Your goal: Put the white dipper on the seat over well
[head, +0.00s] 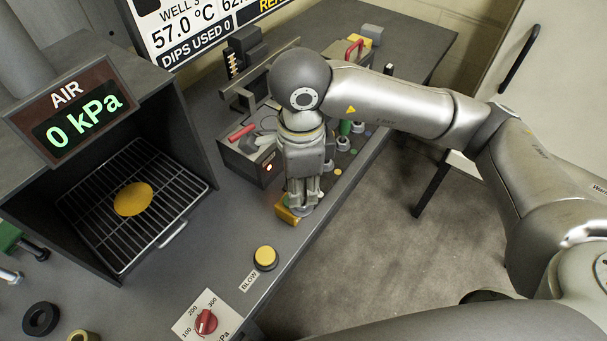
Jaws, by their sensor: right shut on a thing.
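My right gripper (303,196) points down near the bench's front edge. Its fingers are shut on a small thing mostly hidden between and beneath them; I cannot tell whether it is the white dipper. A yellow-orange block (286,213) shows right beside the fingertips. A dark box with a red light (250,162) stands just left of the gripper; a red-handled part (241,132) lies on top. I cannot make out the seat or well, as my arm covers part of this area. Beyond the gripper, small pieces stand in a row, one green (345,127) and one pale (342,144). My left gripper is out of view.
An open chamber with a wire rack (105,222) and an orange disc (133,198) is at the left. A yellow button (265,257) and red knob (206,321) are at the front. The bench edge drops to floor on the right.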

